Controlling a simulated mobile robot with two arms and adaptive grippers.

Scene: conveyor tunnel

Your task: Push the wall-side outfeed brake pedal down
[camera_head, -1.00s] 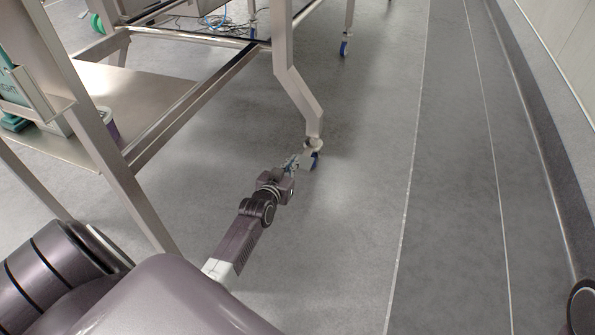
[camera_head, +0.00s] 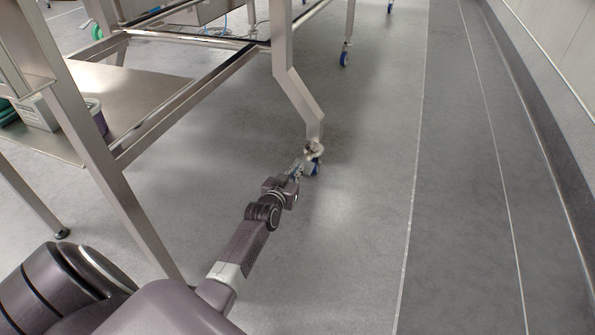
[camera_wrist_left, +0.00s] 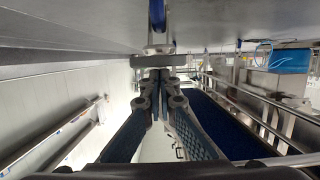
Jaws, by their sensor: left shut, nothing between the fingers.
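The outfeed frame's near leg (camera_head: 299,92) bends down to a caster with a blue wheel (camera_head: 316,168). The brake pedal (camera_head: 309,168) is a small pale metal tab on the caster's near side; its exact tilt is too small to tell. My left gripper (camera_head: 298,169) is shut and empty, low over the floor, with its fingertips right at the caster, just left of the pedal. Whether they touch it I cannot tell. In the left wrist view, which is upside down, the closed fingertips (camera_wrist_left: 159,77) point at the caster (camera_wrist_left: 157,22) and partly cover the pedal area. My right gripper is out of view.
The steel frame's lower shelf (camera_head: 140,105) and an upright leg stand left of my left arm. Another caster (camera_head: 344,58) stands farther back. Open grey floor (camera_head: 370,200) lies to the right, up to the wall (camera_head: 560,60).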

